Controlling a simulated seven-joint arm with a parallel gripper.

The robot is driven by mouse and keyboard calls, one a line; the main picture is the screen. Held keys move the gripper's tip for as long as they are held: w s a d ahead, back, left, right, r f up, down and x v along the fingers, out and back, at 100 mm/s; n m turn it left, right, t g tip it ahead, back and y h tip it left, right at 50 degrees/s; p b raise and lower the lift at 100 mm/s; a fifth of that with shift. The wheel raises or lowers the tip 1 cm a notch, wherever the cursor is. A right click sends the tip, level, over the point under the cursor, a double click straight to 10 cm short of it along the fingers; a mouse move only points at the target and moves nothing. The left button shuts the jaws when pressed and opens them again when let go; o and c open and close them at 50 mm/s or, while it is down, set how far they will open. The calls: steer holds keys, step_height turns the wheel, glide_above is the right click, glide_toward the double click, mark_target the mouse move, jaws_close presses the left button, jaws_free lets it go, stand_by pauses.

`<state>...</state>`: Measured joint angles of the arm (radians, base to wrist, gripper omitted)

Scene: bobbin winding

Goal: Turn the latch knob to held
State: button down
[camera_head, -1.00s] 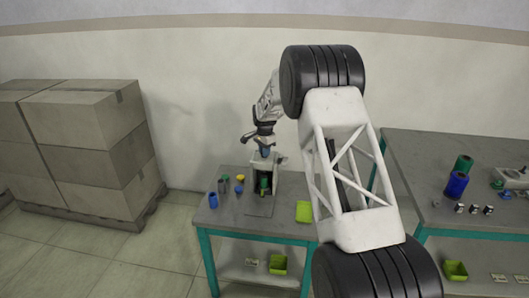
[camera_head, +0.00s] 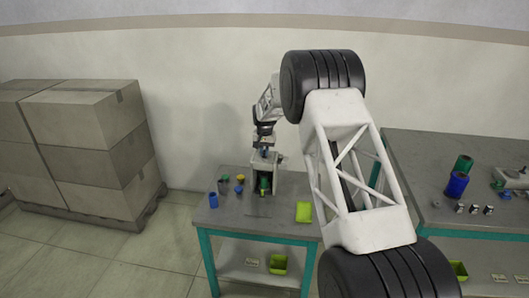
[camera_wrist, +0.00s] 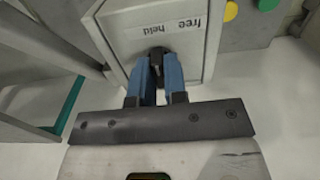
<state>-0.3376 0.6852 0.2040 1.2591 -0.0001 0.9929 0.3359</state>
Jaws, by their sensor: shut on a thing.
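The small dark latch knob (camera_wrist: 157,52) is on the pale face of the winding machine in the wrist view, below a label (camera_wrist: 170,28) reading "free" and "held" upside down. My gripper (camera_wrist: 158,62) is shut on the knob with its blue fingers, which hide part of it. Which word the knob points to cannot be told. In the head view my gripper (camera_head: 265,150) is at the top of the winding machine (camera_head: 268,162), and the knob is hidden there. A green bobbin (camera_head: 264,183) stands in the machine's opening.
The machine stands on a grey table (camera_head: 250,220) with several colored spools at its left and a lime tray (camera_head: 304,212) at its right. A second table (camera_head: 440,150) at the right holds more spools. Stacked boxes (camera_head: 90,130) are at the far left.

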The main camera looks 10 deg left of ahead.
stand_by(0.4)
steer(key=c, duration=1.2)
jaws_free()
steer(key=shift+o, duration=0.2)
steer(key=shift+r, duration=3.95)
